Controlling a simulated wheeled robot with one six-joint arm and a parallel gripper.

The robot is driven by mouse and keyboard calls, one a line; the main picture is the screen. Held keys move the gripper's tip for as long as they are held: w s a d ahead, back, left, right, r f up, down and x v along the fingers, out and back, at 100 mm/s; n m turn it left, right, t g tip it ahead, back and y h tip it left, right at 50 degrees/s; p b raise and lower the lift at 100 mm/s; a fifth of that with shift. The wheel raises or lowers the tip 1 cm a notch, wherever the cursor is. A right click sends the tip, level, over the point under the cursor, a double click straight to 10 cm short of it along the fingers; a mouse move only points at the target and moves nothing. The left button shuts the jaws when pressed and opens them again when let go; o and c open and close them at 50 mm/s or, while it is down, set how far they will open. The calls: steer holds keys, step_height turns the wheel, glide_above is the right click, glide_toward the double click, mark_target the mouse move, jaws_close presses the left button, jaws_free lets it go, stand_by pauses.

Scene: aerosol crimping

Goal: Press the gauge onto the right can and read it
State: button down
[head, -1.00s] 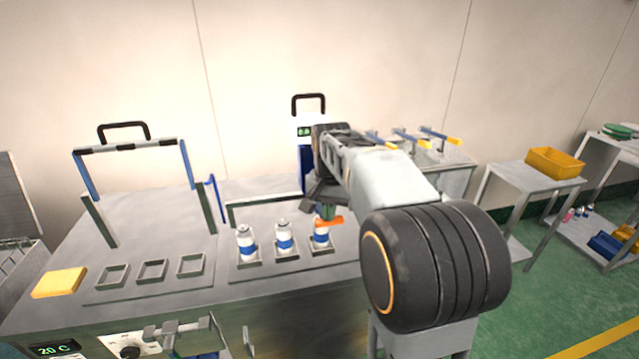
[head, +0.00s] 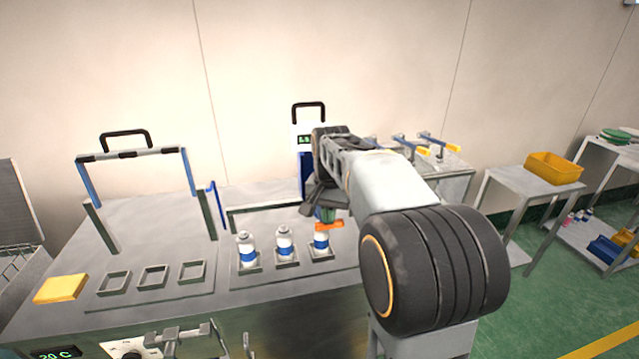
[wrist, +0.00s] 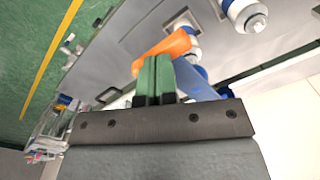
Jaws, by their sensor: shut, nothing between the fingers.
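The right can (head: 321,242), white with a blue band, stands upright in the right square holder. An orange bar (head: 329,226) lies across its top; it also shows in the wrist view (wrist: 165,48), close to a blue arm (wrist: 192,82). My gripper (head: 326,213) is just above the orange bar, pointing down. In the wrist view its green fingers (wrist: 153,76) are side by side, shut and empty, with their tips at the bar. Behind my arm stands a white unit (head: 303,131) with a small green display, whose digits are too small to read surely. The can's top is hidden.
Two similar cans, left (head: 246,251) and middle (head: 285,244), stand in holders close by. Empty square frames (head: 153,277) and a yellow block (head: 61,288) lie to the left. Blue levers with yellow ends (head: 437,141) stand behind my arm on the right.

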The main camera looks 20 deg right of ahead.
step_height(320, 180, up, 13)
steer(key=w+p, duration=0.2)
steer(key=p, duration=0.9)
steer(key=shift+d+p, duration=0.2)
steer(key=shift+p, duration=0.1)
steer(key=s+a+f+n+t, duration=0.2)
steer(key=s+a+n, duration=0.2)
steer(key=s, duration=0.4)
steer(key=s+a+f+n+t, duration=0.2)
steer(key=s+a+n, duration=0.2)
steer(key=s, duration=0.4)
steer(key=shift+s+a+f+t, duration=0.3)
steer(key=shift+a+t, duration=0.1)
steer(key=shift+a, duration=0.35)
